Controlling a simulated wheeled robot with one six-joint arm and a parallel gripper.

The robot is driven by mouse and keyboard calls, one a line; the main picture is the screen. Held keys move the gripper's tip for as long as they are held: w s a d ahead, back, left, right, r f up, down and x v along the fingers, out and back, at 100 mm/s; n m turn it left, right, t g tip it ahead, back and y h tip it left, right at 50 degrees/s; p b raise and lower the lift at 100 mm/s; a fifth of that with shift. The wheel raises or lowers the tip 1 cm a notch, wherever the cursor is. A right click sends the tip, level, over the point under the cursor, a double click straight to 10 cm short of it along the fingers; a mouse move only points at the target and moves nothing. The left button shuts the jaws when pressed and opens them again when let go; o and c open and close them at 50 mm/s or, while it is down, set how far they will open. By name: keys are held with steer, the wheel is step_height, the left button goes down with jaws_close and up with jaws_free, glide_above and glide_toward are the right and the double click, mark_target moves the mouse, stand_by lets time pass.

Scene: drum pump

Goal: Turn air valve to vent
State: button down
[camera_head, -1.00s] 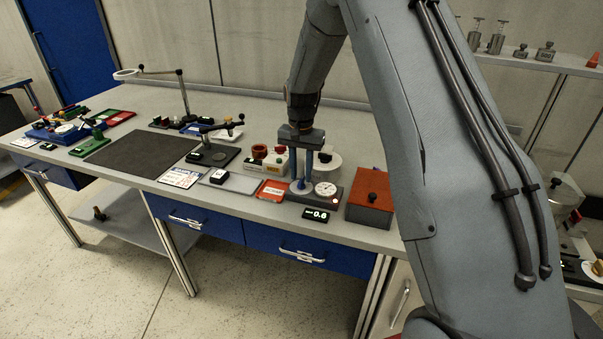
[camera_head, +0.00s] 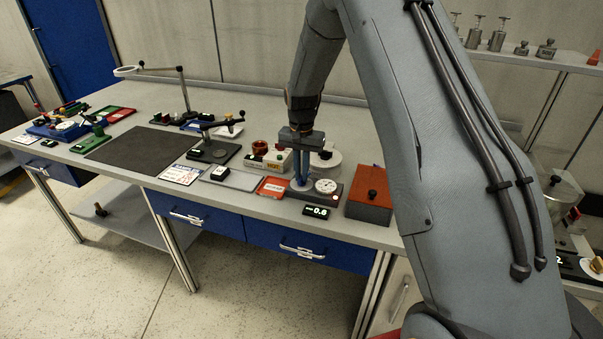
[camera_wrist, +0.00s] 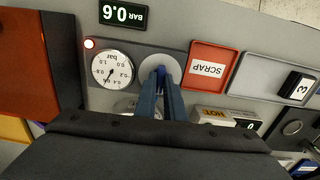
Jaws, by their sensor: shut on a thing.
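My gripper (camera_head: 300,182) points straight down over a grey pump base on the bench. In the wrist view its two blue-grey fingers (camera_wrist: 160,75) are shut on a small blue part, which I take for the air valve's handle (camera_wrist: 160,70). It stands over a round light-grey disc (camera_wrist: 152,64). The fingers hide most of the handle, so its angle cannot be told. Beside it is a white bar gauge (camera_wrist: 111,69) with a dark needle, and a lit lamp (camera_wrist: 89,44). A black display (camera_wrist: 123,13) reads 0.6 bar.
A red-brown box (camera_head: 369,195) stands close to the right of the base. A red SCRAP tray (camera_wrist: 208,68) lies on the other side. A block marked HOT (camera_wrist: 215,113) and a pale round container (camera_head: 326,160) stand close behind. A dark mat (camera_head: 140,150) lies further left.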

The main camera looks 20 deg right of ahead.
mark_target(301, 176)
steer(key=n+b, duration=0.1)
steer(key=n, duration=0.2)
steer(key=shift+n, duration=0.4)
steer(key=shift+n+b, duration=0.7)
steer(key=shift+n, duration=1.6)
steer(key=c, duration=1.8)
jaws_free()
steer(key=shift+a, duration=0.1)
steer(key=shift+c, duration=0.2)
steer(key=shift+r, duration=0.1)
step_height(301, 176, up, 8)
steer(key=shift+f+b, duration=0.15)
steer(key=shift+b, duration=1.05)
